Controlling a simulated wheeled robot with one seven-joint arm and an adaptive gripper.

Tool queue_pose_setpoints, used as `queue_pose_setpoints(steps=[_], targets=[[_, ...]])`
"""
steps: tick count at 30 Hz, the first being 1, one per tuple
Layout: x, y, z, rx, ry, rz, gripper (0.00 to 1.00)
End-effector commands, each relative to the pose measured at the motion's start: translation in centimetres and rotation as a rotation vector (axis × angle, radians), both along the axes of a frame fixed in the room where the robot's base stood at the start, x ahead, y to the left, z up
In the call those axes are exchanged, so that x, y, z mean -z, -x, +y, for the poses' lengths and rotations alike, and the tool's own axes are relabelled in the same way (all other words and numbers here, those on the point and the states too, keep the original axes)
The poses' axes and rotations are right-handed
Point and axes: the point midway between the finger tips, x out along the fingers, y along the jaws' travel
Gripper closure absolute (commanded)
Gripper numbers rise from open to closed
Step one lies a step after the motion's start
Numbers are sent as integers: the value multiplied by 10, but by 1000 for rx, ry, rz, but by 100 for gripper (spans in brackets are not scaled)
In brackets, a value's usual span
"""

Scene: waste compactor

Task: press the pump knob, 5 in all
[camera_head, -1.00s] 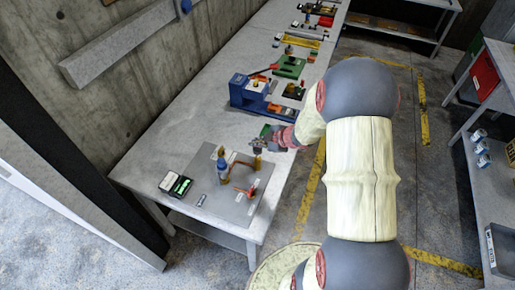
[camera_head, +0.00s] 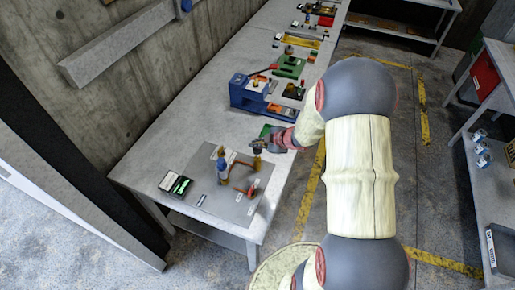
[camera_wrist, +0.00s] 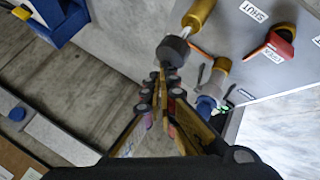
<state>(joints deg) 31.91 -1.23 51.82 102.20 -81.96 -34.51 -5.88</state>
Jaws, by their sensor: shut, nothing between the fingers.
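The dark round pump knob (camera_wrist: 173,48) sits on a bright rod that runs into a brass cylinder (camera_wrist: 199,14) in the wrist view. The brass cylinder also shows as a small upright post (camera_head: 257,163) on the grey panel in the head view, where I cannot make out the knob. My gripper (camera_wrist: 160,78) is shut and empty, its fingertips close by the knob; I cannot tell whether they touch it. In the head view my gripper (camera_head: 258,146) is just above the post.
The grey panel (camera_head: 212,204) also carries a red-handled valve (camera_wrist: 277,45) with a SHUT label and a blue-bodied fitting (camera_head: 221,170). A black box (camera_head: 175,185) lies left of it. A blue machine (camera_head: 248,93) stands farther along the bench.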

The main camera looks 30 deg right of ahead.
Motion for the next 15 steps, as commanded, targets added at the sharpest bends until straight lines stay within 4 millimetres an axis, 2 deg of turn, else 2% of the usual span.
queue_pose_setpoints(steps=[15], targets=[[5,0,0,0,0,0,100]])
